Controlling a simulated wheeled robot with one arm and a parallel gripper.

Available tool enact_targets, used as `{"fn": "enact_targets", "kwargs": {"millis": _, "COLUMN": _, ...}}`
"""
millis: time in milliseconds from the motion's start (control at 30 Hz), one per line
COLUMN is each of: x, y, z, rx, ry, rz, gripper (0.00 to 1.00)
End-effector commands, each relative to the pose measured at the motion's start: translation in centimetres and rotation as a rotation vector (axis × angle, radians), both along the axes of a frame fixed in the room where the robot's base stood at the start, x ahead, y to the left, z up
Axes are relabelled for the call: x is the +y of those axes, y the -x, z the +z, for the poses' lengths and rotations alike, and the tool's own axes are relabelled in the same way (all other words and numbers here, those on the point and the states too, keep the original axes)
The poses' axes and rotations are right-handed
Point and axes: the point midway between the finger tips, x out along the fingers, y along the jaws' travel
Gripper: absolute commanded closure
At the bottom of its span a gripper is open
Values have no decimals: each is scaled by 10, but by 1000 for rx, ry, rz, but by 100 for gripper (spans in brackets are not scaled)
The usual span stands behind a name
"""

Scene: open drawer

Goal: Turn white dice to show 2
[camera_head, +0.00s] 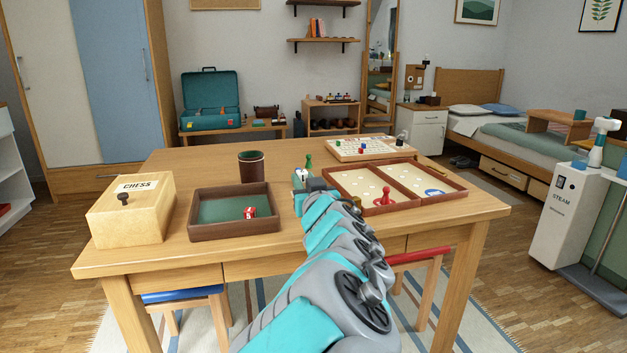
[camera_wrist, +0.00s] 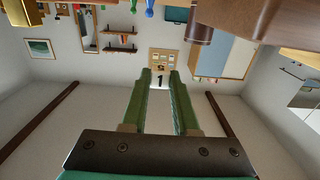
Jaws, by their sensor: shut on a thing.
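The white dice (camera_wrist: 160,81) is between the fingertips of my gripper (camera_wrist: 160,78), in the wrist view. The face toward the wrist camera carries a black 1. My gripper is shut on it, with one green finger on each side. In the head view the white dice (camera_head: 301,174) shows at the end of my arm, above the middle of the table, with small dark marks too small to read. My gripper (camera_head: 303,180) is partly hidden there by my wrist. I cannot tell the dice's top face or its exact height above the table.
On the table (camera_head: 200,165) are a chess box (camera_head: 128,212), a brown tray (camera_head: 190,220) with a red die (camera_head: 250,212), a dark cup (camera_head: 251,168), a green pawn (camera_head: 309,160), a wooden game board (camera_head: 410,182) with a red pawn (camera_head: 385,197), and another board (camera_head: 350,147).

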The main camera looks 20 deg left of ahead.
Motion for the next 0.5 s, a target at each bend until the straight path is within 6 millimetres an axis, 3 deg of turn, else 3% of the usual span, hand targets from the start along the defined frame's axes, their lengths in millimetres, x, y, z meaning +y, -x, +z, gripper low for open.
{"fn": "enact_targets", "kwargs": {"millis": 500, "x": -1, "y": -1, "z": -40, "rx": 1, "ry": 2, "rz": -3, "gripper": 100}}
